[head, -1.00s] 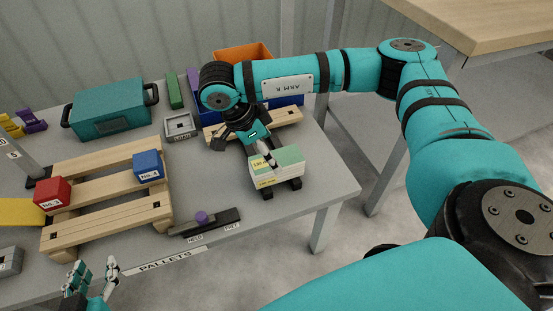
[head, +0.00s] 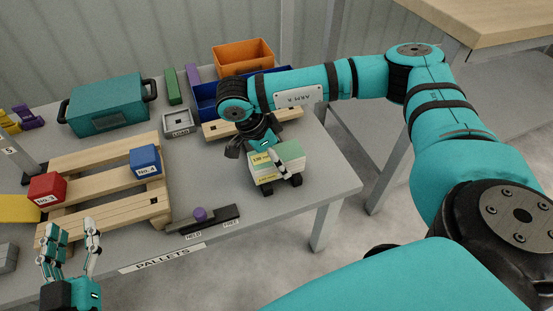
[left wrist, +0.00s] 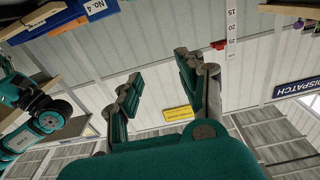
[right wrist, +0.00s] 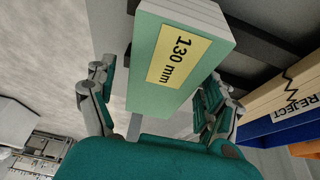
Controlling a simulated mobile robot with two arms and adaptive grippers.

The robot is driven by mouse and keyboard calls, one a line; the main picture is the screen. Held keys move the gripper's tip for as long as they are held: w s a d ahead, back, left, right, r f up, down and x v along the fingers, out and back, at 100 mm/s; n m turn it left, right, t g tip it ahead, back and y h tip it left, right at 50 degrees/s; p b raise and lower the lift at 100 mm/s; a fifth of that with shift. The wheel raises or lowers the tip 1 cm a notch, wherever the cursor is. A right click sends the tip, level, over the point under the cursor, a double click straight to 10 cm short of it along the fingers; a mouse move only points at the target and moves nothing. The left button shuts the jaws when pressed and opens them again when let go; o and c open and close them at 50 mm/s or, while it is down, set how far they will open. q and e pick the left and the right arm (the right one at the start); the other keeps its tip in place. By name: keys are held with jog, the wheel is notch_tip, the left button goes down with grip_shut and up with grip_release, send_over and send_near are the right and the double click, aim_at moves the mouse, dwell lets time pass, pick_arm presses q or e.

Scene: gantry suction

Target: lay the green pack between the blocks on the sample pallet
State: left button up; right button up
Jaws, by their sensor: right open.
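The green pack (head: 290,150), a pale block with a green top and a yellow label, rests on dark supports near the table's right edge. In the right wrist view the pack (right wrist: 180,70) shows its "130 mm" label. My right gripper (head: 276,160) is open over the pack, with one finger on each side; I cannot tell whether either touches. The sample pallet (head: 105,187) is wooden and slatted. A red block (head: 47,188) sits on its left part and a blue block (head: 145,161) on its right part, with bare slats between. My left gripper (head: 72,235) is open and empty in front of the pallet.
A small rail with a purple knob (head: 200,214) lies between pallet and pack. A teal case (head: 108,105), a grey tray (head: 178,123), blue and orange bins (head: 243,58) and another wooden pallet (head: 285,113) stand behind. A yellow piece (head: 18,208) lies at left.

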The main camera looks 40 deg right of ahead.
jog(key=shift+f, duration=0.25)
dwell(0.8)
jog(key=shift+c, duration=0.2)
jog(key=c, duration=1.3)
jog(key=shift+c, duration=1)
jog(key=shift+r, duration=0.15)
